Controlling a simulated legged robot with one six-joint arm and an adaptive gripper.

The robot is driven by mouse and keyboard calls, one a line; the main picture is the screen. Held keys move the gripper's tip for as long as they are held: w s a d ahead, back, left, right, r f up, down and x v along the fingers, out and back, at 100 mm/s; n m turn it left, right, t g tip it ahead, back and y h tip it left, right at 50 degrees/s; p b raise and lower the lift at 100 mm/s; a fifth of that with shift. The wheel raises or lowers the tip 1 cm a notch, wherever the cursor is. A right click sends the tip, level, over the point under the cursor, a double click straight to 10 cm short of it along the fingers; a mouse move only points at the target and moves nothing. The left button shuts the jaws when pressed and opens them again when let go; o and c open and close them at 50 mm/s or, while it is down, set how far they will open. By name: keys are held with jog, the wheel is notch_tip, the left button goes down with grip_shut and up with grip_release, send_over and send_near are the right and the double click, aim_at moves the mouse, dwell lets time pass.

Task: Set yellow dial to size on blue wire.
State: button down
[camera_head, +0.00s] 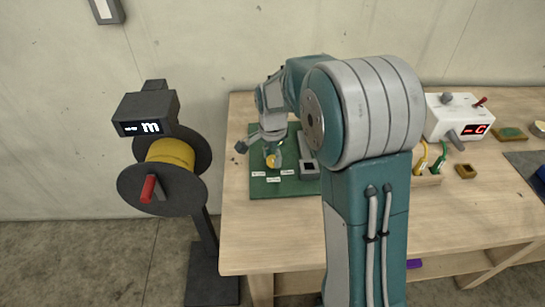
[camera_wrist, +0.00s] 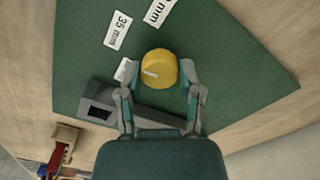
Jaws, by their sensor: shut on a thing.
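The yellow dial (camera_wrist: 158,64) sits on a green board (camera_wrist: 235,65) on the table; it also shows small in the head view (camera_head: 272,161). A white mark on its top points left in the wrist view. My gripper (camera_wrist: 160,76) is shut on the dial, one finger on each side. White labels stand around the dial: one reads "35 mm" (camera_wrist: 118,30), another shows only "mm" (camera_wrist: 158,11). A third label (camera_wrist: 125,70) is partly hidden by my left finger. I cannot make out a blue wire for certain.
A grey block with a square opening (camera_wrist: 100,110) stands on the board beside my gripper. A yellow spool (camera_head: 172,153) with a display stands left of the table. Right of my arm are a holder with yellow and green tools (camera_head: 430,160) and a white device (camera_head: 458,118).

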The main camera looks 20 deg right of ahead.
aim_at(271, 158)
jog(key=n, duration=1)
jog(key=shift+n, duration=0.4)
dwell(0.4)
jog(key=shift+c, duration=1.3)
grip_release()
jog(key=shift+f, duration=0.1)
jog(key=shift+a, duration=0.1)
notch_tip(271, 158, up, 12)
